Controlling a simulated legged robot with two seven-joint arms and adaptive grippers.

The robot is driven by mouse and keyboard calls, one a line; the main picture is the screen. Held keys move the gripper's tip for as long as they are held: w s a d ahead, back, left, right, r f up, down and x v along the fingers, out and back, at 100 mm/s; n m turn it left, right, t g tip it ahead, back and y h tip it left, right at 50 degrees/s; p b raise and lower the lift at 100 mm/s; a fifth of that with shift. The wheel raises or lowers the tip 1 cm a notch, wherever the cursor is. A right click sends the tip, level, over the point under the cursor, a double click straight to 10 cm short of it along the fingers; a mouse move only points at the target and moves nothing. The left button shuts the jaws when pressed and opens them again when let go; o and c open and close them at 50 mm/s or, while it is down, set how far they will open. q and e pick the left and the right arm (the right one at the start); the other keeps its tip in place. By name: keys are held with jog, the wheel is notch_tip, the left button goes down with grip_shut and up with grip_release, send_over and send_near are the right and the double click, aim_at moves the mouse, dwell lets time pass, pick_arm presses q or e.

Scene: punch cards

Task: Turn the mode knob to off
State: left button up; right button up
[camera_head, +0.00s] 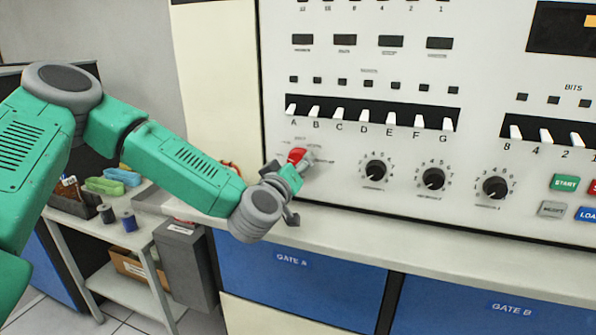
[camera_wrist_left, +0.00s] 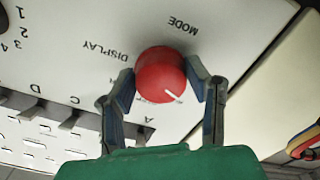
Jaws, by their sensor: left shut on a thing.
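The mode knob is a round red knob (camera_head: 297,155) at the lower left of the white control panel, below the switch marked A. In the left wrist view the red knob (camera_wrist_left: 161,75) sits between the two fingers, with a white pointer line on its face and the words MODE and DISPLAY near it. My left gripper (camera_head: 298,168) is at the panel, shut on the knob, one finger on each side; the fingers show in the left wrist view too (camera_wrist_left: 164,85). The printing around the knob is partly hidden. My right gripper is not in view.
White toggle switches (camera_head: 365,117) run in a row above the knob. Black dials (camera_head: 374,170) lie to its right, with START and other buttons (camera_head: 565,183) farther right. A ledge (camera_head: 400,251) runs below the panel. A cart (camera_head: 125,238) with bins stands at left.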

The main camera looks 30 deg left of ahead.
pick_arm(q)
jog(key=shift+n+b, duration=1)
jog(key=shift+n, duration=1.1)
jog(key=o, duration=1.1)
jog(key=shift+o, duration=0.2)
jog(key=shift+s+a, duration=0.1)
jog(key=shift+a, duration=0.1)
